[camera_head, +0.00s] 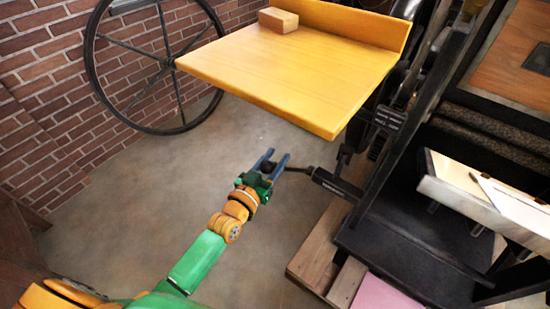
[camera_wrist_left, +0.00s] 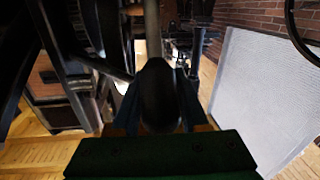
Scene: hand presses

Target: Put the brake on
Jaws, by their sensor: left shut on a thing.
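My left gripper (camera_head: 274,160) reaches in over the floor beside the black hand press (camera_head: 405,225). Its two blue fingers are shut on the dark knob of a thin black lever (camera_head: 298,170), which looks like the brake lever. The lever runs right from the fingers to a thicker black bar (camera_head: 336,184) on the press. In the left wrist view the dark rounded knob (camera_wrist_left: 160,95) sits between the fingers, and it hides what lies behind it. My right gripper is not in view.
A yellow wooden board (camera_head: 290,70) with a small wooden block (camera_head: 278,20) stands out above and beyond the gripper. A large spoked wheel (camera_head: 174,62) leans near the brick wall (camera_head: 50,80). Wooden beams (camera_head: 318,255) lie under the press. The floor left of the gripper is clear.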

